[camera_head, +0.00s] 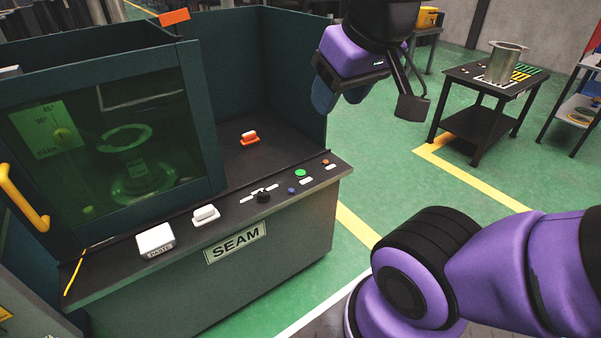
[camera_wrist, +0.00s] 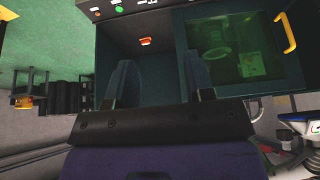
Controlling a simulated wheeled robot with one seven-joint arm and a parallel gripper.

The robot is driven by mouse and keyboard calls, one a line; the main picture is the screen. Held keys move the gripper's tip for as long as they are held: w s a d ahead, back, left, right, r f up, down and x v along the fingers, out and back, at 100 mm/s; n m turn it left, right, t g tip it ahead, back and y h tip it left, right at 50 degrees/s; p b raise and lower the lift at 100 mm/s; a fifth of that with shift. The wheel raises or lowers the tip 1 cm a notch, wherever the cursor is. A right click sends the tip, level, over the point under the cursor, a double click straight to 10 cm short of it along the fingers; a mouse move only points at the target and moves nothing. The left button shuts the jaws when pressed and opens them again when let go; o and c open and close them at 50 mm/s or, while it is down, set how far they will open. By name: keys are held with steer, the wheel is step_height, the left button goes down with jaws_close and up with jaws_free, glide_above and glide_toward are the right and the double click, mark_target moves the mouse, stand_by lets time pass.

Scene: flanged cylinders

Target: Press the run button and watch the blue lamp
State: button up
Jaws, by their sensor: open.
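The green button (camera_head: 300,173) sits near the right end of the front control strip of the SEAM machine (camera_head: 236,243); its label is too small to read. A small blue lamp (camera_head: 291,190) sits just in front of it, dull blue with no clear glow. In the wrist view the green button (camera_wrist: 97,8) shows upside down at the top edge. My gripper (camera_head: 368,103) is open and empty, raised above and right of the machine's right wall, apart from the button. Its two fingers (camera_wrist: 160,66) stand wide apart in the wrist view.
The strip also carries an orange button (camera_head: 325,162), a black knob (camera_head: 263,197) and a white PASTE box (camera_head: 155,240). An orange block (camera_head: 249,138) lies on the open deck. A green-tinted door (camera_head: 100,150) covers the left side. A table (camera_head: 477,110) with a flanged cylinder (camera_head: 503,64) stands behind right.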

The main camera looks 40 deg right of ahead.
jaws_close()
stand_by(1.6)
